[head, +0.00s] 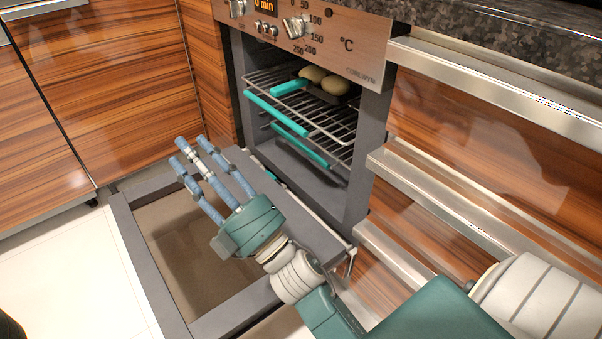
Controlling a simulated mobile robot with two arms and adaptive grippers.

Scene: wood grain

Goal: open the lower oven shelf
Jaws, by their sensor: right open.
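The oven (355,185) stands with its door (165,325) folded down. The upper wire shelf (335,125) has a long teal front bar (275,112). Below it, the lower shelf shows mainly as a teal front bar (300,146) inside the oven opening; the upper shelf hides much of the rest. My right gripper (190,152) is open and empty, its blue fingers spread above the lowered door. It is left of the shelf bars in the picture and apart from them. My left gripper is not in view.
Two roundish food items (325,80) sit on the upper level near a short teal bar (290,87). The control panel (300,30) is above. Drawers with metal handles (430,175) stand to the right.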

